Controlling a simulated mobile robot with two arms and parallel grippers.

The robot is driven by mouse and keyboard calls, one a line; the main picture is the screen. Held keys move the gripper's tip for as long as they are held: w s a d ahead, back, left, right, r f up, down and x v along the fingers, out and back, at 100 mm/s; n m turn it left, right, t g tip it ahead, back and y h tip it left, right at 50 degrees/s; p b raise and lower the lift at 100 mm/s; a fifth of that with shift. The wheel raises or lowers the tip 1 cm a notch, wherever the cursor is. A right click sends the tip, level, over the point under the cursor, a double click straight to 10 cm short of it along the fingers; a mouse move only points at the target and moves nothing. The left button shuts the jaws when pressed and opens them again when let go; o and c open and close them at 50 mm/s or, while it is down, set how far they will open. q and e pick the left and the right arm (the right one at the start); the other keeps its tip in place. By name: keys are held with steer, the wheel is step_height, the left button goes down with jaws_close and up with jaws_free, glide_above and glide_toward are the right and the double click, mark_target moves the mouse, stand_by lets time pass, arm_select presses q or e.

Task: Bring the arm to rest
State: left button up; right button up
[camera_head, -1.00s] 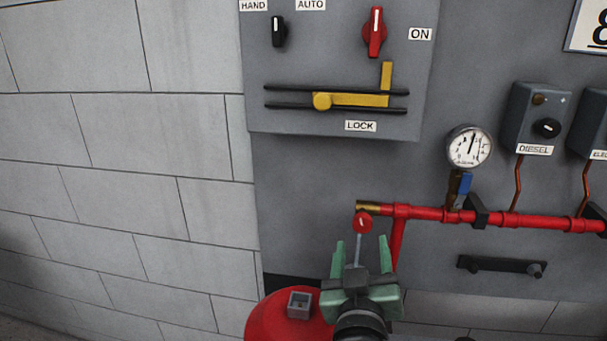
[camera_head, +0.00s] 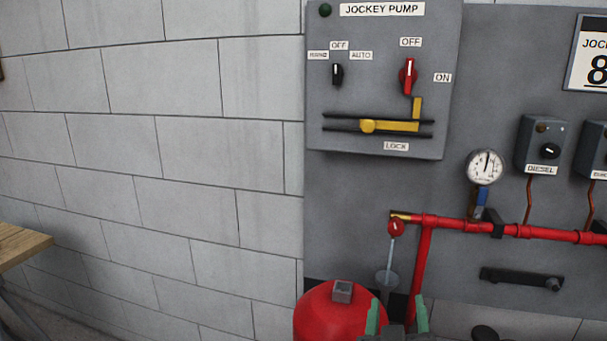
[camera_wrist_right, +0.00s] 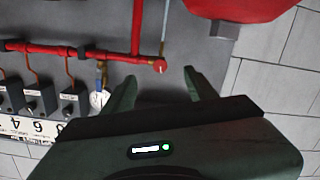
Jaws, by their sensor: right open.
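My right gripper (camera_head: 398,316) shows at the bottom of the head view, its two green fingers apart with nothing between them. It is in front of the lower part of the grey panel, just right of the red tank (camera_head: 335,315). In the right wrist view the open fingers (camera_wrist_right: 158,82) point toward the panel and the red pipe (camera_wrist_right: 138,28), apart from both. My left gripper is not in either view.
The jockey pump box (camera_head: 384,135) with its knobs and yellow latch (camera_head: 390,126) is above. A red pipe (camera_head: 455,226) with a gauge (camera_head: 485,167) runs right. A thin stream falls from its red valve (camera_head: 396,228) into a funnel (camera_head: 386,280). A wooden table edge (camera_head: 22,245) is left.

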steer(key=s+d+f+g+y, duration=0.1)
steer(key=s+d+f+g, duration=0.2)
steer(key=f, duration=0.6)
steer(key=s+d+f+g+y, duration=0.1)
steer(key=s+f+g, duration=0.25)
steer(key=f, duration=0.55)
steer(key=s+d+f+n+g+y, duration=0.1)
steer(key=s+f+g, duration=0.2)
steer(key=s+f, duration=0.4)
steer(key=s+f+n+g+y, duration=0.1)
steer(key=s+f+g+y, duration=0.2)
steer(key=s, duration=0.7)
step_height(320, 180, down, 27)
steer(key=s+g+h, duration=0.1)
steer(key=s+g, duration=0.1)
steer(key=s+d+f, duration=0.3)
steer(key=s+f, duration=1.3)
steer(key=s, duration=0.1)
steer(key=shift+f+g, duration=0.35)
steer(key=shift+g, duration=0.1)
